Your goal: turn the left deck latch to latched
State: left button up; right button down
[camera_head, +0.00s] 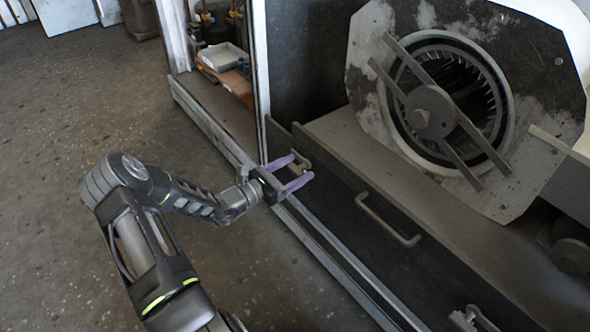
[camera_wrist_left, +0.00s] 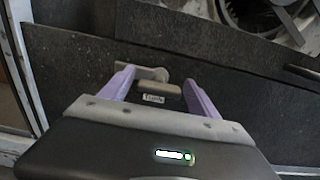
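The left deck latch (camera_wrist_left: 152,73) is a small grey metal piece on the upper edge of the dark front panel. Its short bar (camera_wrist_left: 166,90) lies roughly level in the left wrist view. My left gripper (camera_head: 301,166) has two purple fingers spread apart at the panel's far left end. In the left wrist view the gripper (camera_wrist_left: 159,77) has the latch between its fingers, and I see no clear grip on it. In the head view the fingers partly hide the latch. My right gripper is not in view.
A dark panel (camera_head: 345,222) with a bar handle (camera_head: 385,222) runs along the front. Another metal latch (camera_head: 472,318) is at its near end. The blower housing (camera_head: 400,25) stands behind. A post (camera_head: 260,75) rises close to my left gripper. The floor at left is clear.

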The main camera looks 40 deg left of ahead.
pick_arm(q)
grip_shut()
dwell(0.6)
